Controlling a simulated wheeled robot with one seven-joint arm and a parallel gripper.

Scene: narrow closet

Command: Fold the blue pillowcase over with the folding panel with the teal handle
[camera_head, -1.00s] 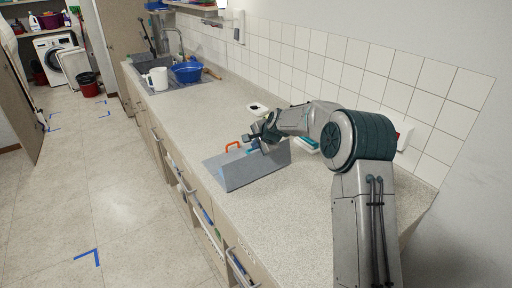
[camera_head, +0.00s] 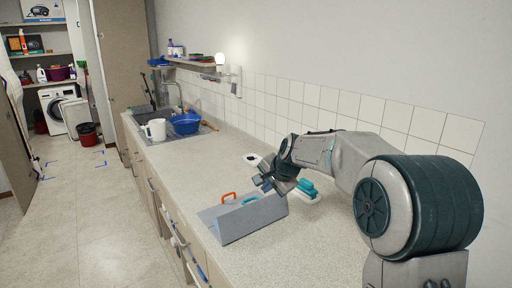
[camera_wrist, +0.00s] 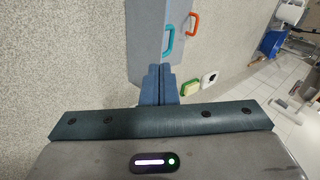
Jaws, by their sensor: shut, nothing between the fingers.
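The grey folding board (camera_head: 258,219) stands on the counter near its front edge, with one panel raised at a slant. The teal handle (camera_head: 250,200) shows at the panel's upper edge, and in the wrist view the teal handle (camera_wrist: 167,44) is just ahead of my fingers. The orange handle (camera_head: 229,197) is to its left, also in the wrist view (camera_wrist: 192,24). My gripper (camera_head: 262,184) is just above and behind the teal handle; its fingers (camera_wrist: 159,72) are together and empty. I cannot make out the blue pillowcase; the panel may hide it.
A teal item (camera_head: 306,188) lies on the counter behind my gripper, near the tiled wall. A white jug (camera_head: 156,129) and a blue basin (camera_head: 185,123) stand at the far sink. A floor aisle runs along the left.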

